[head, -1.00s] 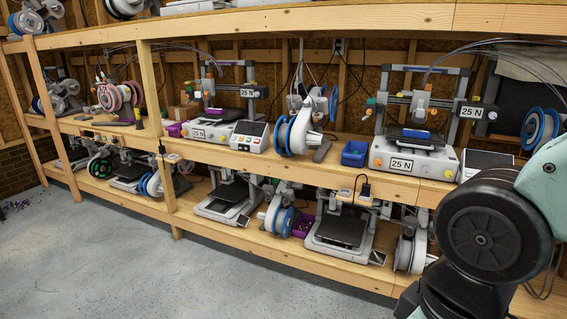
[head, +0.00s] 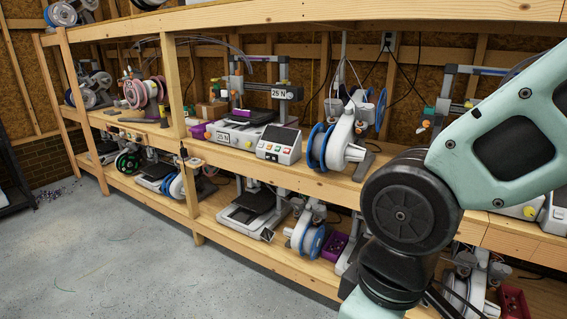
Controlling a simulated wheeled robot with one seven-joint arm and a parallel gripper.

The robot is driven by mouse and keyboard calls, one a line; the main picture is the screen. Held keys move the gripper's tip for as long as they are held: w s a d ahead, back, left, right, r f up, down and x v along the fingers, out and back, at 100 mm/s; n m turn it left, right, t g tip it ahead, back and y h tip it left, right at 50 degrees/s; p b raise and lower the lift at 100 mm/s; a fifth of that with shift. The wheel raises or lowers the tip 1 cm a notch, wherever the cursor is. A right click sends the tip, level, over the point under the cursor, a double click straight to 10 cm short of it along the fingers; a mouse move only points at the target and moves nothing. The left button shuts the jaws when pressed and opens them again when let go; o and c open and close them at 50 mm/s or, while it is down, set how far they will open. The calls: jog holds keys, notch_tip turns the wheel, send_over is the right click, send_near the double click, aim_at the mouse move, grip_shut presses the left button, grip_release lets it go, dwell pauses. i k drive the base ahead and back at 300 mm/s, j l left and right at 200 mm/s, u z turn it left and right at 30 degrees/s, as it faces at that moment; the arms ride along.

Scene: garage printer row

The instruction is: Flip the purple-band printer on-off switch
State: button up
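A white-and-grey printer (head: 232,134) with a "25 N" label stands on the middle shelf, left of centre. Its upper crossbar (head: 258,58) looks purple, which may be the purple band. I cannot tell for sure which is the task's printer. A control box (head: 279,145) with coloured buttons sits right of the first printer. No on-off switch can be clearly made out. My gripper is out of view; only my arm shows at the right.
Blue-rimmed spools (head: 320,146) stand right of the control box. A wooden post (head: 174,85) rises in front of the shelves. More printers fill the lower shelf (head: 250,240).

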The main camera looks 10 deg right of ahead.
aim_at(268, 157)
jog(key=i+l+u, duration=0.15)
jog(key=i+j+u, duration=0.2)
jog(key=i+j, duration=0.6)
jog(key=i, duration=0.15)
